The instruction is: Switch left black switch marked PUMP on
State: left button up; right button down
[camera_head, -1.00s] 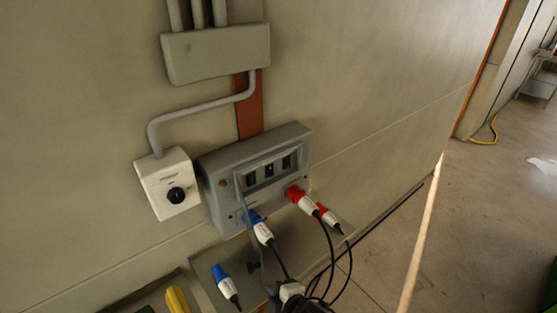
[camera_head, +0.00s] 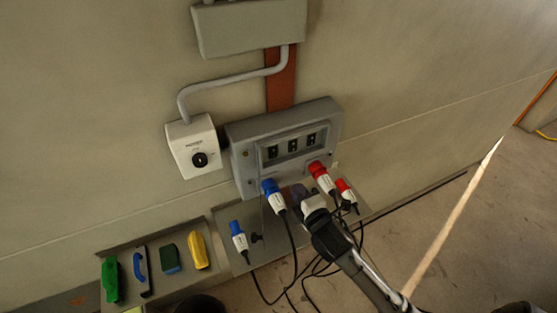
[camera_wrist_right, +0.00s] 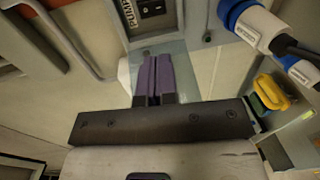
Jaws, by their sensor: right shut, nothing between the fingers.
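The grey switch box (camera_head: 240,165) is on the wall with three black switches in its recessed window. The left black switch (camera_head: 272,152) is the leftmost of them; its on or off position is too small to tell. In the right wrist view a black switch (camera_wrist_right: 152,8) and part of a printed label show at the top edge, partly cut off. My right gripper (camera_head: 301,191) is in front of the box's lower edge, below the switches, between the blue and red plugs. Its purple fingers (camera_wrist_right: 155,76) are shut, empty, and point toward the box. My left gripper is not in view.
A plugged blue connector (camera_head: 274,194) and red connectors (camera_head: 321,177) with hanging cables flank my right gripper. A loose blue plug (camera_head: 239,238) lies on the grey shelf. A white rotary switch box (camera_head: 190,150) is at the left. A tray holds a yellow tool (camera_head: 198,250) and others.

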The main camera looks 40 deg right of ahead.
jog(key=shift+w, duration=0.15)
jog(key=p, duration=0.3)
send_near(275, 157)
jog(key=x, duration=0.5)
jog(key=shift+w+r, duration=0.15)
jog(key=shift+w, duration=0.1)
jog(key=shift+x, duration=0.85)
jog(key=shift+w, duration=0.15)
